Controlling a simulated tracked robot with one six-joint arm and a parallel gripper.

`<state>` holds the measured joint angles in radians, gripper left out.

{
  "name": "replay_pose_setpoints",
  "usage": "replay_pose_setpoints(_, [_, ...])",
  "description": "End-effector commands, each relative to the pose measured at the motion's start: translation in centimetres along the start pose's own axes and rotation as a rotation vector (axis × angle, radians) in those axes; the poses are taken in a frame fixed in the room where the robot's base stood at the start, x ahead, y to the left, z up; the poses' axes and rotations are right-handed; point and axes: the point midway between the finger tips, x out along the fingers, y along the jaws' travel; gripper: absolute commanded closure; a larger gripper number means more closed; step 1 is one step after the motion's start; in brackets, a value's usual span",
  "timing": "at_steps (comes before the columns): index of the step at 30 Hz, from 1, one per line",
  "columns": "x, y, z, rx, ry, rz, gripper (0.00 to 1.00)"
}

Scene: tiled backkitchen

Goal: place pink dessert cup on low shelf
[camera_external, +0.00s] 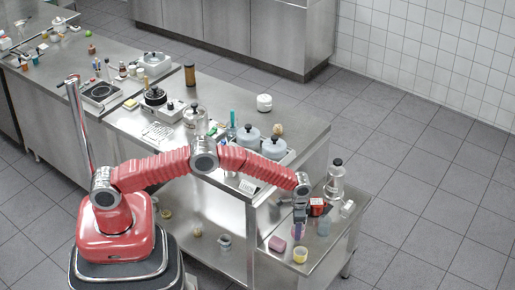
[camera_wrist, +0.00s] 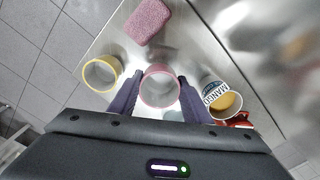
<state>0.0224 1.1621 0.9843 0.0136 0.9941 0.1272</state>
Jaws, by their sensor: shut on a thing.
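The pink dessert cup (camera_wrist: 160,88) stands upright between the two purple fingers of my gripper (camera_wrist: 158,97), seen from above in the wrist view. My gripper (camera_external: 299,232) is shut on it, one finger on each side. In the external view my gripper points down over the low steel shelf (camera_external: 272,266) at the right end of the counter. The cup is mostly hidden by the fingers there. I cannot tell whether its base touches the shelf.
A yellow cup (camera_wrist: 102,73) stands left of the pink cup, and a pink sponge (camera_wrist: 147,22) lies beyond it. A mango-labelled container (camera_wrist: 222,100) is close on the right. A red object (camera_external: 318,207) and a clear dispenser (camera_external: 334,183) stand behind my gripper.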

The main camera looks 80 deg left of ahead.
Motion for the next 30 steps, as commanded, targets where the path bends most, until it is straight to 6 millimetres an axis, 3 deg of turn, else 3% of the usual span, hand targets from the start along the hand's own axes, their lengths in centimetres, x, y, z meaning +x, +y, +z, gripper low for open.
replay_pose_setpoints(10, [0.3,0.0,0.0,0.0,0.0,0.0,0.84])
replay_pose_setpoints(19, [3.6,0.0,0.0,0.0,0.0,0.0,0.84])
replay_pose_setpoints(30, [3.9,0.1,0.0,0.0,0.0,0.0,0.84])
